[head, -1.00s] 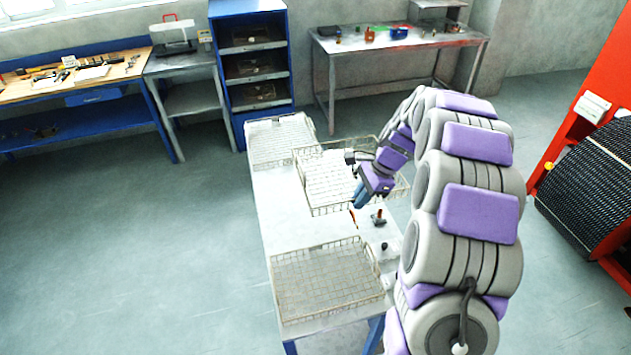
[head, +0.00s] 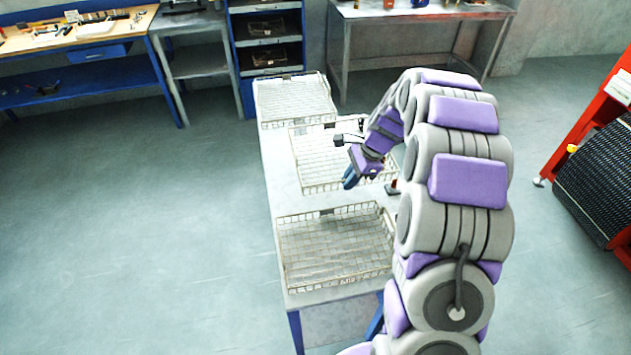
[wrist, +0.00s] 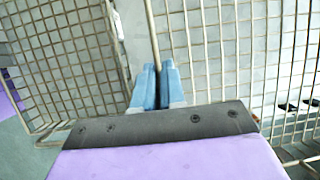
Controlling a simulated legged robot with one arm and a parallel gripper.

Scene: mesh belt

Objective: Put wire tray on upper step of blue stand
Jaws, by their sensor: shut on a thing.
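Three wire trays lie in a row on a pale-topped stand with blue legs (head: 297,332): a near tray (head: 335,250), a middle tray (head: 315,160) and a far tray (head: 292,100). My gripper (head: 349,181) is at the front side of the middle tray. In the wrist view my gripper (wrist: 157,88) has its blue fingers close together on a rim wire of the tray at the right (wrist: 225,50), which looks like the middle one. Another tray's mesh (wrist: 65,50) is at the left. I cannot tell whether the held tray is lifted. The stand's steps are hard to make out.
A small dark part (head: 392,187) is on the stand, partly behind my arm. A blue shelf cabinet (head: 236,60) and a grey table (head: 420,12) are at the back. A red rack (head: 592,125) is at the right. The floor at the left is clear.

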